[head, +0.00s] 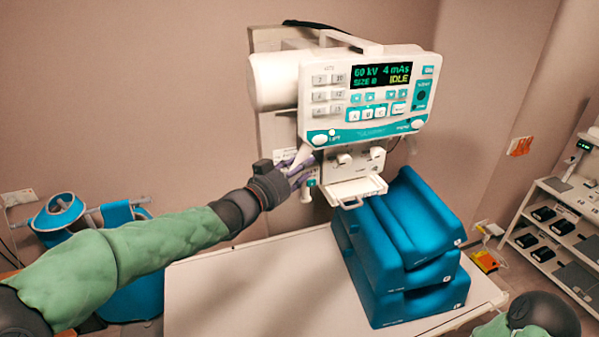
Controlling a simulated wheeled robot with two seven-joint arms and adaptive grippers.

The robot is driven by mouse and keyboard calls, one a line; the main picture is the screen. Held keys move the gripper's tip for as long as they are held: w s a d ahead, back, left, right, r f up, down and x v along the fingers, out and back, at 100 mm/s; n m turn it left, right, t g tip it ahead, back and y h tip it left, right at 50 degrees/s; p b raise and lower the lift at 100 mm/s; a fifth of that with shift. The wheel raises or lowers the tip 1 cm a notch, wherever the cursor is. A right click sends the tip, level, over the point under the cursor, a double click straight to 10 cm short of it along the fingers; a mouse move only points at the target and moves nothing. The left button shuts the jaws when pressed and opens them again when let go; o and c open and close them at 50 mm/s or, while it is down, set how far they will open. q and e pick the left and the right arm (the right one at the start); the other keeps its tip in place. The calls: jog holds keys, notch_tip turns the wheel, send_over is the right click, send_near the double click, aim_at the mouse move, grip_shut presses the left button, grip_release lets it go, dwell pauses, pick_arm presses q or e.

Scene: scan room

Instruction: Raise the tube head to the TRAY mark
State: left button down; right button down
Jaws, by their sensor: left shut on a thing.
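The tube head (275,84) is a white unit with a control panel (366,98) reading 60 kV, 4 mAs and IDLE. It hangs in front of a pale column on the back wall. My left gripper (303,165) is at the lower left of the tube head, shut on a white handle (302,155) there. The fingers partly cover the handle. Small labels beside the column are too small to read, so I cannot pick out the TRAY mark. My right gripper is out of view; only part of my right arm shows at bottom right.
Stacked blue cushions (412,235) stand on the white table (260,290), below a small white tray (357,190) under the tube head. Blue aprons (62,215) hang at left. A shelf unit (535,222) stands at right. The table's left part is clear.

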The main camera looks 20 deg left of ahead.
pick_arm(q)
jog(key=shift+f, duration=0.15)
jog(key=c, duration=0.7)
grip_release()
jog(key=shift+w, duration=0.1)
jog(key=v, duration=1.2)
